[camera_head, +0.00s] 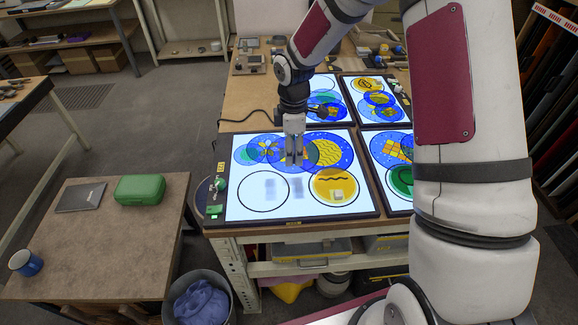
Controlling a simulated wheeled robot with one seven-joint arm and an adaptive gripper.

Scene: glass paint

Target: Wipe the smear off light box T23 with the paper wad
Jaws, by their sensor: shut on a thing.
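The nearest light box (238,208) lies on the workbench, lit white with a black rim. I cannot read a T23 label on it. Blue and yellow painted discs overlap along its far half. A faint grey patch (269,188) shows inside the left black circle, and a second grey patch (298,187) lies between the circles; I cannot tell which is smear, shadow or reflection. A small pale lump (338,194) lies on the yellow disc at the right. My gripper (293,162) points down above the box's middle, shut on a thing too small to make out.
Other lit boxes stand behind (324,92) and to the right, partly hidden by my arm. A green knob (220,184) sits at the near box's left edge. A low table (100,245) with a green case (140,189) and a bin (200,300) stand left.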

